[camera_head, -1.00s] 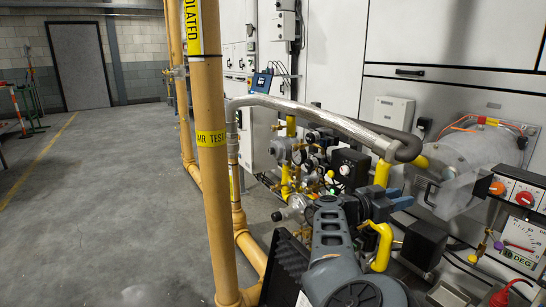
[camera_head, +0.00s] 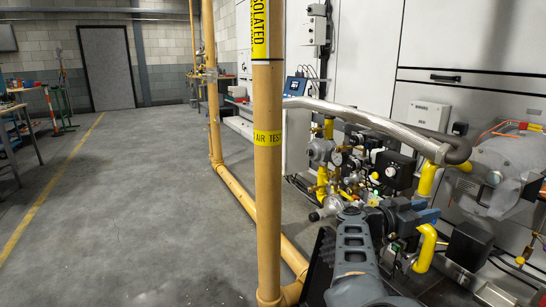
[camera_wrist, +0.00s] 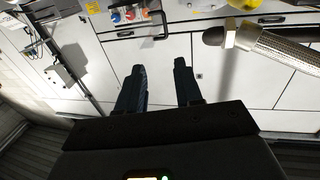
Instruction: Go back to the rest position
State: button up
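My gripper (camera_wrist: 158,68) shows in the wrist view with its two dark fingers apart and nothing between them. It faces white cabinet panels (camera_wrist: 165,50), with a braided metal hose (camera_wrist: 285,50) to the right of the fingers. In the head view my grey arm (camera_head: 355,250) is at the lower middle, in front of the valves and yellow gas pipes. The gripper itself cannot be made out there.
A tall yellow pipe (camera_head: 268,190) marked "AIR TEST" stands just left of my arm. The braided hose (camera_head: 360,118) crosses above the gas train (camera_head: 345,165). Open grey floor (camera_head: 130,210) lies to the left, with a door (camera_head: 106,68) at the back.

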jog(key=s+d+f+n+t+h, duration=0.1)
jog(key=s+d+f+n+t, duration=0.3)
jog(key=s+d, duration=0.4)
jog(key=s+d+f+n+t+h, duration=0.1)
jog(key=s+d+f+n+t, duration=0.15)
jog(key=s+d+t, duration=0.55)
jog(key=s+a+f+n+t+y, duration=0.2)
jog(key=s+a+n+y, duration=0.55)
jog(key=s, duration=0.65)
jog(key=s+a+f+n+t+y, duration=0.1)
jog(key=s+a+f+n+y, duration=0.25)
jog(key=s+a+y, duration=0.85)
jog(key=s+a+r+m+g, duration=0.1)
jog(key=s+a+r+g, duration=0.1)
jog(key=s+a+r, duration=0.5)
jog(key=s+a+m+g, duration=0.15)
jog(key=s+a, duration=0.45)
jog(key=s, duration=0.6)
notch_tip(320, 180, up, 18)
jog(key=g+p, duration=0.1)
jog(key=p, duration=1.7)
jog(key=shift+w+r, duration=0.15)
jog(key=shift+r, duration=0.05)
